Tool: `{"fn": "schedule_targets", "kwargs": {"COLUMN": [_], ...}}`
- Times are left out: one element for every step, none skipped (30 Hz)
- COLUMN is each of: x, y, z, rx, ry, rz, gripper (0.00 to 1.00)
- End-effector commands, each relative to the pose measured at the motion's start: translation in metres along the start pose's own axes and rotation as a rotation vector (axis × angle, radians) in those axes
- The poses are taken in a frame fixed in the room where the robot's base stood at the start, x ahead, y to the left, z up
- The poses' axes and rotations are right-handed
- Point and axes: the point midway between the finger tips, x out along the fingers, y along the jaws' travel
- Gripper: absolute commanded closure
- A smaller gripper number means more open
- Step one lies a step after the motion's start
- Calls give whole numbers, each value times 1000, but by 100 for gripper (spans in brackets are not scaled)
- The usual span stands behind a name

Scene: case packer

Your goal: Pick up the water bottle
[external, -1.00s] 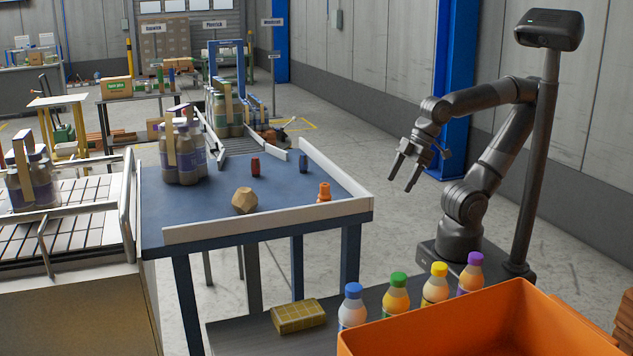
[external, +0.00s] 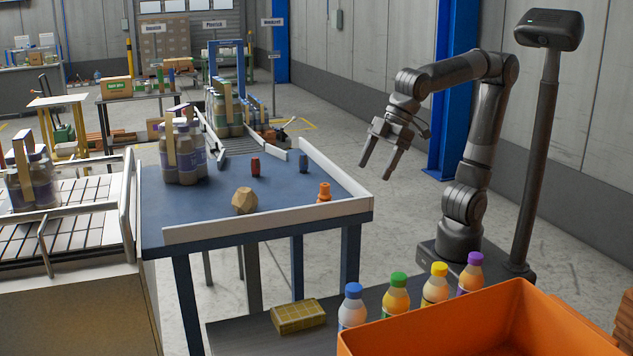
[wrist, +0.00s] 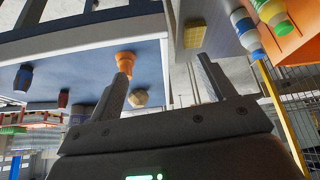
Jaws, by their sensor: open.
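Several capped bottles stand in a row on the low dark shelf: a blue-capped bottle (external: 352,312) with a pale body, a green-capped bottle (external: 396,297), a yellow-capped bottle (external: 436,287) and a purple-capped bottle (external: 470,275). I cannot read which is labelled water; the blue-capped one looks palest. My gripper (external: 378,168) is open and empty, in the air right of the blue table, above and behind the bottles. In the wrist view, the blue-capped bottle (wrist: 247,35) and green-capped bottle (wrist: 272,12) show at upper right, beyond my gripper (wrist: 162,68).
The blue table (external: 285,203) has a white rim (external: 265,228) and holds a bottle pack (external: 183,155), a tan faceted object (external: 244,201) and an orange piece (external: 324,192). A yellow box (external: 298,316) lies on the shelf. An orange crate (external: 480,335) stands in front of the bottles.

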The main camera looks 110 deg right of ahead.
Motion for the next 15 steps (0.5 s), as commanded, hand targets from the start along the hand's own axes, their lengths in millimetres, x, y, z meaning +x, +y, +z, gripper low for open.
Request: {"fn": "schedule_targets", "kwargs": {"x": [9,14,20,25,31,38,43,49,56,62,68,74,80,84,90], "y": [-17,-26,-40,-51,-61,-76,-88,-100,-117,-129,-141,-157,-168,-179,-192], "z": [-16,-25,-36,-44,-52,-62,-69,-76,-83,-88,-94,-99,-102,-105,-108], "rx": [-25,-34,-48,-59,-68,-83,-93,-103,-116,-126,-135,-147,-154,-162,-171], "ry": [-3,-1,0,1,2,5,6,6,8,9,11,13,14,15,16], "rz": [-11,-16,-24,-30,-36,-43,-50,-56,-65,-71,-76,-84,-90,-96,-102], "gripper": [25,25,25,25,25,25,25,25,25,25,25,25,25,25,25]}}
